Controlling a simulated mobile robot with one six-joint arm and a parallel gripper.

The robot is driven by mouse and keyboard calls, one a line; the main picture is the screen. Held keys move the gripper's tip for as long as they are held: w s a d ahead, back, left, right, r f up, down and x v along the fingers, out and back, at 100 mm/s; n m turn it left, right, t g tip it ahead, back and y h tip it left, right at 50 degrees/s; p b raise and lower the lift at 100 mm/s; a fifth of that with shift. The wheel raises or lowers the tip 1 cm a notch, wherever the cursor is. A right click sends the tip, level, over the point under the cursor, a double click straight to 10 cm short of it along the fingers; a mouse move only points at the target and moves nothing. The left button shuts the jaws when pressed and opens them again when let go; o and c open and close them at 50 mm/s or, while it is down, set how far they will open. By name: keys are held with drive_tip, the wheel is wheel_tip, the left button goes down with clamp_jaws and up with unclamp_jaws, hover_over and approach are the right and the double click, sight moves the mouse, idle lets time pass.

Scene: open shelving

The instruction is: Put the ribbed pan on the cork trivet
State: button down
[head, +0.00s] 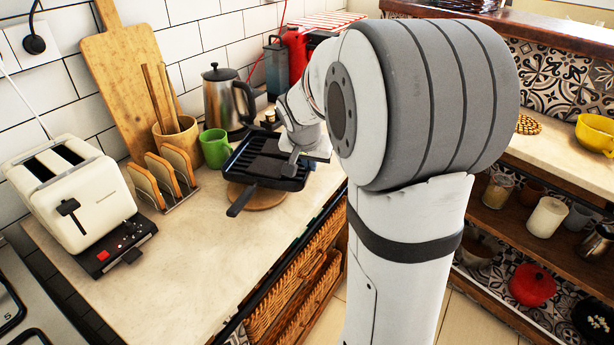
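The ribbed pan (252,172) is black and square, with its handle pointing toward the lower left. It is over the round cork trivet (268,201) on the counter, and the trivet's front part shows below the pan's near edge. I cannot tell whether the pan rests on the trivet or is slightly above it. My gripper (291,166) is at the pan's right side, close to its rim. The fingertips are small and partly hidden, so I cannot tell whether they are shut on the rim.
A green mug (215,148), a toast rack (166,178) and a toaster (75,190) stand left of the pan. A kettle (226,100) stands behind. The counter (190,250) in front is clear. A shelf unit (545,150) is at the right.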

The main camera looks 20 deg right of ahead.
sight(310, 174)
drive_tip(key=shift+f, duration=1.7)
drive_tip(key=shift+f+b, duration=0.1)
drive_tip(key=shift+b, duration=0.25)
drive_tip(key=c, duration=2.1)
unclamp_jaws()
drive_tip(key=shift+s+f, duration=0.1)
drive_tip(key=shift+f, duration=0.05)
drive_tip(key=o, duration=0.5)
drive_tip(key=shift+c, duration=0.2)
